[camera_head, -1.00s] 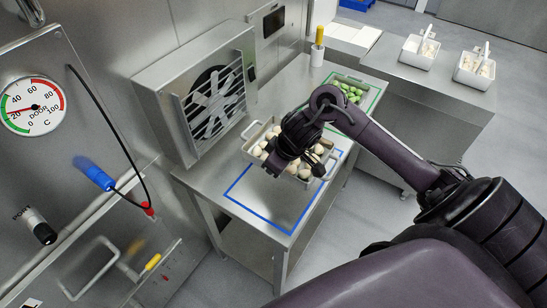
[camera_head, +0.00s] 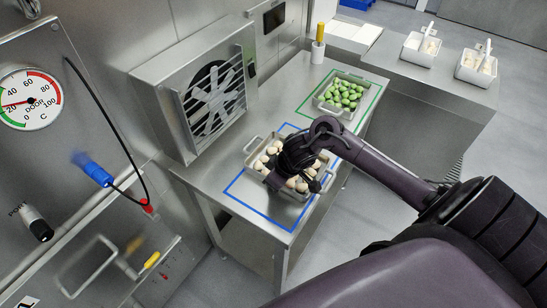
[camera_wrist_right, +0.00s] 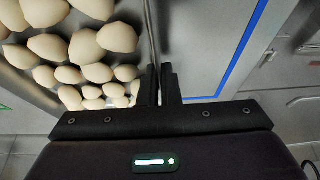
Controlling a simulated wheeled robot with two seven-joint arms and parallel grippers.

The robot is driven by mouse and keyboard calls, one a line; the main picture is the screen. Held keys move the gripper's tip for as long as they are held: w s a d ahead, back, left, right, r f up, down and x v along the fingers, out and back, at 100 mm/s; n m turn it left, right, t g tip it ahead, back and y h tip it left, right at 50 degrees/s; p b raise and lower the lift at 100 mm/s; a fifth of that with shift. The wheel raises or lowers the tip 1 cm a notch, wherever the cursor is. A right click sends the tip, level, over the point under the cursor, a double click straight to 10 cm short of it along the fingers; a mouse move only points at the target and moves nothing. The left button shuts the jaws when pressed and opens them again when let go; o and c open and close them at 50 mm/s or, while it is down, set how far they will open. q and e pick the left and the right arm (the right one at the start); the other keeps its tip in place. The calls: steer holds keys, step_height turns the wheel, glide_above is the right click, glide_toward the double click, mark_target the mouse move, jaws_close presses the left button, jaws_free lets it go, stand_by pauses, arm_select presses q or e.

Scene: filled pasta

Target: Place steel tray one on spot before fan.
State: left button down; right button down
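The steel tray (camera_head: 251,160) with pale round filled pasta is in front of the wall fan (camera_head: 214,93), over the blue outline (camera_head: 257,215) on the steel table. A bare strip of the outlined area shows at its near side. My right gripper (camera_head: 278,178) is at the tray's near side and partly hides it. In the right wrist view the two fingers (camera_wrist_right: 166,84) are close together on the tray's thin wall, with pasta to the left and the blue line to the right. I cannot tell whether the tray touches the table. My left gripper is out of view.
A second tray (camera_head: 323,103) with green pasta sits in the green outline (camera_head: 371,108) farther back. A yellow-topped bottle (camera_head: 318,44) stands behind it. Two white bins (camera_head: 421,49) are on the right counter. A gauge panel (camera_head: 30,98) is at the left.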

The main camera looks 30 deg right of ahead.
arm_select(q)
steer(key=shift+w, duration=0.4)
arm_select(e)
steer(key=c, duration=1.6)
jaws_free()
steer(key=shift+c, duration=0.2)
arm_select(q)
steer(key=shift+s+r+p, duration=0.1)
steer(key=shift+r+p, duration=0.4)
steer(key=shift+p, duration=0.05)
arm_select(e)
steer(key=v, duration=1.2)
steer(key=shift+s, duration=0.1)
